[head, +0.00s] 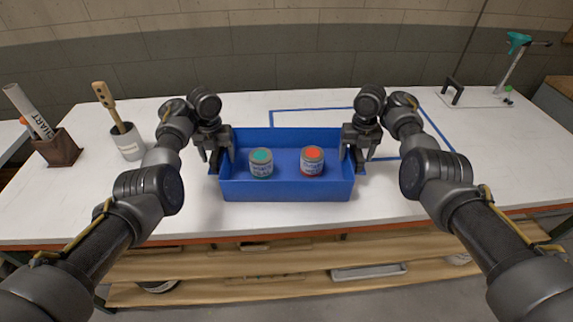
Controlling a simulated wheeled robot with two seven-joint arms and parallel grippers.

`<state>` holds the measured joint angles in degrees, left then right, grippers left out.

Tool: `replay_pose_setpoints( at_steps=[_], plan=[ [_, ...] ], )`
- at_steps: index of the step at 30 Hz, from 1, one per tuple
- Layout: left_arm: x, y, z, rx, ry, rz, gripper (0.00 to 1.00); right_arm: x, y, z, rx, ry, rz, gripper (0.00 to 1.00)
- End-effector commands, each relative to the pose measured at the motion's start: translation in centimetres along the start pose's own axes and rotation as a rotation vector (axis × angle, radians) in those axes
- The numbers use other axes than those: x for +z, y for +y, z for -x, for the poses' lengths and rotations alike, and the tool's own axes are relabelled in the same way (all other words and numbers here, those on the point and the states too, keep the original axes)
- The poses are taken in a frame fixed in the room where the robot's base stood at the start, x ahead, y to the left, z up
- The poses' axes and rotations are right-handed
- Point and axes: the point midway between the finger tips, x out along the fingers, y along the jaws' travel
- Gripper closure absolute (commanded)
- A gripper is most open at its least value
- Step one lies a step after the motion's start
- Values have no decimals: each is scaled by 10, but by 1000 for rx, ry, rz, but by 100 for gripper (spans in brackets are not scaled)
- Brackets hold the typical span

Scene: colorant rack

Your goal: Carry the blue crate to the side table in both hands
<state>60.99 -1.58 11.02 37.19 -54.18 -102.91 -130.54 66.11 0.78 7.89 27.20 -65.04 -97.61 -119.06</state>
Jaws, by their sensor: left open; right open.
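The blue crate (287,190) sits on the white table near its front edge. Two small cans stand upright in it, one with a teal top (261,163) and one with a red-orange top (312,161). My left gripper (215,163) is open at the crate's left end, by the handle there. My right gripper (358,163) is open at the crate's right end, by the other handle. I cannot tell whether the fingers straddle or touch the handles.
A blue tape outline (440,137) lies on the white table (270,218) behind and right of the crate. At left stand a brown holder (57,149) with a rolled chart and a pot (128,143) with a brush. A stand with a teal head (517,42) is at back right.

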Motion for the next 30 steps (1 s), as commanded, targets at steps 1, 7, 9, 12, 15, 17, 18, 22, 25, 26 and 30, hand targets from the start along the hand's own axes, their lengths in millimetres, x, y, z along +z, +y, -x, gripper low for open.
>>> replay_pose_setpoints(
  at_steps=[1,7,9,12,15,17,18,22,25,26,30],
  plan=[
    [0,0,-2,1,1,0,30,0,0,-2,-1,0,1,30],
    [0,0,-4,0,-1,0,30,0,0,-4,0,-2,0,30],
    [0,0,-4,0,0,0,30,0,0,-4,0,-2,0,30],
    [0,0,-4,0,0,0,34,0,0,-4,0,-2,0,34],
    [0,0,-4,0,0,0,47,0,0,-4,0,-2,0,47],
    [0,0,-4,0,0,0,55,0,0,-3,0,-2,0,55],
    [0,0,-4,0,0,0,60,0,0,-3,0,-2,0,60],
    [0,2,-4,2,0,2,77,0,-2,-3,-2,-1,-2,77],
    [0,2,-3,2,0,2,90,0,-2,-3,-3,-1,-3,90],
    [0,3,-3,3,0,3,94,0,-3,-3,-3,-1,-3,94],
    [0,4,-3,4,1,4,100,0,-4,-3,-5,0,-4,100]
  ],
)
